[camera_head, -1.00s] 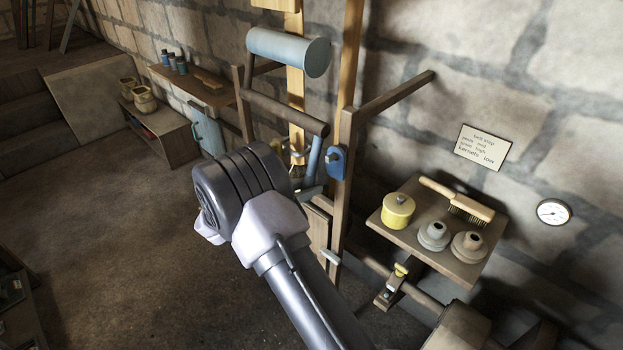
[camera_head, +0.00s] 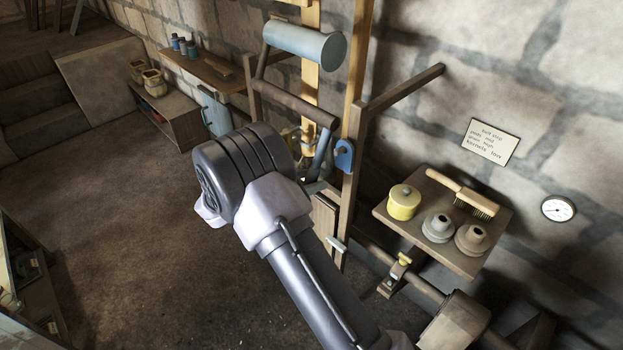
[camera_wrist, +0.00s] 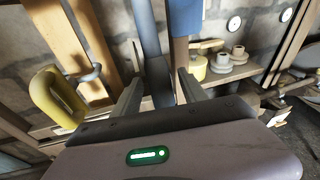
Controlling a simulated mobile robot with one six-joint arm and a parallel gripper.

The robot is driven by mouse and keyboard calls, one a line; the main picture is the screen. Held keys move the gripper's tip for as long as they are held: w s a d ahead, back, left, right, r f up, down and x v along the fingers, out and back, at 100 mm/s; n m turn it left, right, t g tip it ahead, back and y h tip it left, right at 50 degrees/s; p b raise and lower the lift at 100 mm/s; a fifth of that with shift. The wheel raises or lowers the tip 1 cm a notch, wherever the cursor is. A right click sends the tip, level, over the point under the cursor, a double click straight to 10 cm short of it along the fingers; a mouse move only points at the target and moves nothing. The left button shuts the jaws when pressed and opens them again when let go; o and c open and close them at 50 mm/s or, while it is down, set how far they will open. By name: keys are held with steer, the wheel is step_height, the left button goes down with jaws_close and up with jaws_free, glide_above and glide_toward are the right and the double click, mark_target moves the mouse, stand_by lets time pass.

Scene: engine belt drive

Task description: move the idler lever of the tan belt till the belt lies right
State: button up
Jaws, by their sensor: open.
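The tan belt (camera_head: 311,95) hangs vertically beside the wall, passing the blue-grey drum (camera_head: 303,45). In the wrist view, a tan strip (camera_wrist: 65,40), which looks like the belt, stands at the left. A blue-grey bar (camera_wrist: 146,28), which looks like a lever, rises between the fingers of my gripper (camera_wrist: 160,68); it shows in the head view too (camera_head: 321,153). My gripper is open, with a finger on each side of the bar; I cannot tell whether either touches it. A yellow curved handle (camera_wrist: 42,98) stands left of my gripper.
A blue plate (camera_head: 344,156) sits on the wooden post (camera_head: 354,190) right of the bar. The floor at left is clear.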

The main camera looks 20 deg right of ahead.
steer(key=p+v, duration=0.2)
steer(key=v, duration=1.5)
steer(key=shift+p, duration=0.35)
steer(key=shift+d, duration=0.1)
steer(key=s+d+r+m+g+y+b, duration=0.25)
steer(key=s+d+m+y, duration=0.2)
steer(key=s, duration=0.25)
steer(key=s+d+r+m+g+y+b, duration=0.1)
steer(key=s+d+m+y+b, duration=0.25)
steer(key=s+m, duration=0.3)
steer(key=s+a+m+t+y+b, duration=0.3)
steer(key=s+m+y, duration=0.1)
steer(key=s+m, duration=0.2)
steer(key=s+a+f+m+t+y+b, duration=0.1)
steer(key=s+a+m+t+y+b, duration=0.2)
steer(key=s+m, duration=0.4)
steer(key=shift+s+a+m+t+y, duration=0.3)
steer(key=shift+a+m+t+y, duration=0.2)
steer(key=shift+a+y, duration=0.5)
steer(key=shift+d, duration=0.2)
